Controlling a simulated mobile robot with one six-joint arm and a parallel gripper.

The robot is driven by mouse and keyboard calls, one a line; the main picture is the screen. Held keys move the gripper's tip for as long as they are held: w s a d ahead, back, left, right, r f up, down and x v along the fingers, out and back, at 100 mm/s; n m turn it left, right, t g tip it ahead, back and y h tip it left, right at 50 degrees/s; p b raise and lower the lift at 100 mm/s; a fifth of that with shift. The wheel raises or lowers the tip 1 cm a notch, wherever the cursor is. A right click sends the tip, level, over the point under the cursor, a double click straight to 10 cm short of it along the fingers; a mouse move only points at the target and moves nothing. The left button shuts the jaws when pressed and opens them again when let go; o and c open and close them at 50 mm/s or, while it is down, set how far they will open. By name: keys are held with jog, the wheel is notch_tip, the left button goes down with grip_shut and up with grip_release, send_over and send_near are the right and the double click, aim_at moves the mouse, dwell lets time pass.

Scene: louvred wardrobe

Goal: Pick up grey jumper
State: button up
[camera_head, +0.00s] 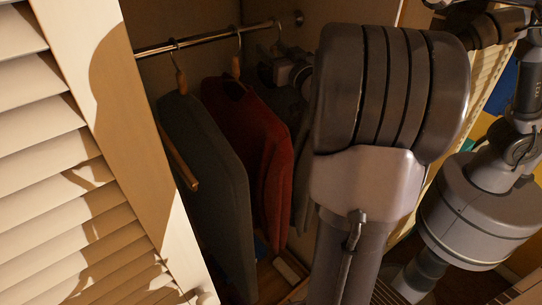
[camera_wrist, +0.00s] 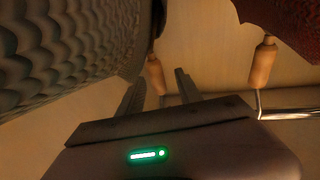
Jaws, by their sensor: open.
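The grey jumper (camera_head: 303,208) hangs at the right of the row in the head view, mostly hidden behind the red garment and my arm. Its knitted surface (camera_wrist: 70,40) fills the upper left of the wrist view. The wooden neck of its hanger (camera_wrist: 155,72) shows between the fingertips of my gripper (camera_wrist: 160,78). My gripper is open, with one finger on each side of that neck in the picture; I cannot tell whether they touch it. In the head view my gripper (camera_head: 287,72) is near the rail, partly hidden by my arm.
A red garment (camera_head: 262,150) hangs close to the left of the jumper, and a dark grey-green garment (camera_head: 205,190) hangs further left. The metal rail (camera_head: 205,38) runs above. A louvred door (camera_head: 60,150) stands at the left. The wardrobe's pale back wall lies behind.

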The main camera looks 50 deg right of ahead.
jog(key=shift+s, duration=0.1)
jog(key=shift+c, duration=1.1)
grip_shut()
